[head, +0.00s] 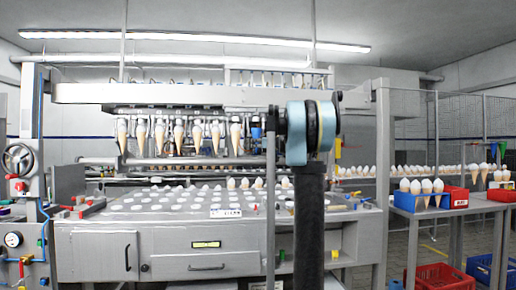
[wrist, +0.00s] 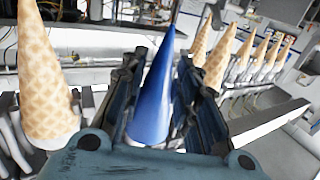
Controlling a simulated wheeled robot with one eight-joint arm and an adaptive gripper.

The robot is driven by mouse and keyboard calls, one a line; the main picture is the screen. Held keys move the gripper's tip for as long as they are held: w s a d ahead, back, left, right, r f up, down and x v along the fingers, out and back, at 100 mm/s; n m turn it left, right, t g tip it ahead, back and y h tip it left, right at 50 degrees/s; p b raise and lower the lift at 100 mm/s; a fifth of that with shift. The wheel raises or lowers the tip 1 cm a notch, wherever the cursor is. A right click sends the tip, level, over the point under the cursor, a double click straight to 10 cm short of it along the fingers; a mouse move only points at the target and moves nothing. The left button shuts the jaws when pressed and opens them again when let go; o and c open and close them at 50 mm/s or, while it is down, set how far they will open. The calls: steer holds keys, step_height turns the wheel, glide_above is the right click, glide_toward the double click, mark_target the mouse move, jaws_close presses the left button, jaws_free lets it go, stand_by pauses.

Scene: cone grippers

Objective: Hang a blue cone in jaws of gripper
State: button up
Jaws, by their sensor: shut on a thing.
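The blue cone (wrist: 152,105) stands between the two dark fingers of my gripper (wrist: 156,78) in the wrist view. Its tip points to the top of that picture, as do the wafer cones' tips. My gripper is shut on it. In the head view my arm hides my gripper, and a small blue patch (head: 256,132) shows at the right end of the row of hanging cones. The jaws that hold the wafer cones (head: 197,136) form a row under the machine's beam (head: 180,95). In the wrist view, I cannot tell whether a machine jaw holds the blue cone.
Wafer cones flank the blue cone closely, one on the left (wrist: 45,85) and several on the right (wrist: 220,58). Below the row, the machine's table (head: 150,205) bears many white tops. A blue box (head: 417,203) and a red box (head: 456,197) stand at the right.

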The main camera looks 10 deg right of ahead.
steer(key=shift+w, duration=0.25)
steer(key=shift+w, duration=0.7)
steer(key=shift+w, duration=0.35)
steer(key=shift+f, duration=0.6)
stand_by(1.4)
steer(key=o, duration=1.3)
steer(key=shift+s, duration=0.1)
